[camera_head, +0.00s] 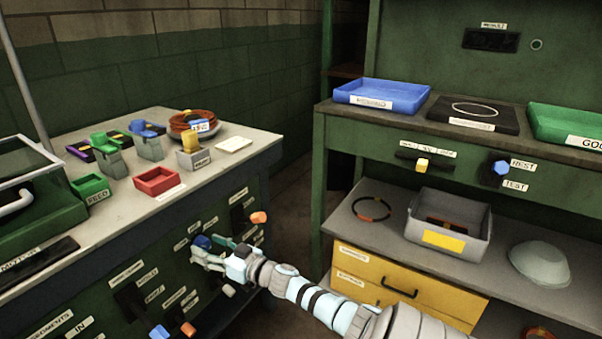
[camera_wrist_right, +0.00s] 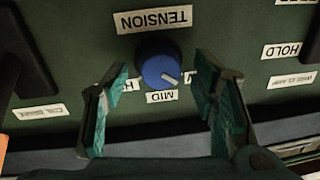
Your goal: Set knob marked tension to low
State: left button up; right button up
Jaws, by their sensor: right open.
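The blue tension knob (camera_wrist_right: 158,66) sits on the green panel under an upside-down TENSION label (camera_wrist_right: 153,19) in the wrist view. Its white pointer line aims to the lower right, between the MID label (camera_wrist_right: 162,97) and a label at right mostly hidden by a finger. A label at left starting with H is partly hidden. My right gripper (camera_wrist_right: 161,84) is open, with one finger on each side of the knob; contact cannot be told. In the head view the knob (camera_head: 202,241) shows at the right gripper's (camera_head: 207,252) fingertips. My left gripper is out of view.
Other controls share the panel, including an orange knob (camera_head: 259,217) and a lower blue knob (camera_head: 159,332). The bench top (camera_head: 130,205) above holds a red tray (camera_head: 157,181) and a green tray (camera_head: 90,186). A second green workbench stands at right.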

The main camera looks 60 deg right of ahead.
jog(key=s+d+p, duration=0.1)
jog(key=s+p, duration=0.7)
jog(key=s, duration=0.7)
pick_arm(q)
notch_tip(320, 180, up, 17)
jog(key=p, duration=0.9)
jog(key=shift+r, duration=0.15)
pick_arm(e)
jog(key=s+a+f+m+g+h, duration=0.1)
jog(key=s+a+f+g+h, duration=0.1)
jog(key=s+f+g, duration=0.6)
jog(key=s+f+h, duration=0.1)
jog(key=s+f, duration=0.4)
jog(key=f, duration=0.2)
jog(key=shift+g, duration=0.4)
jog(key=shift+s, duration=0.1)
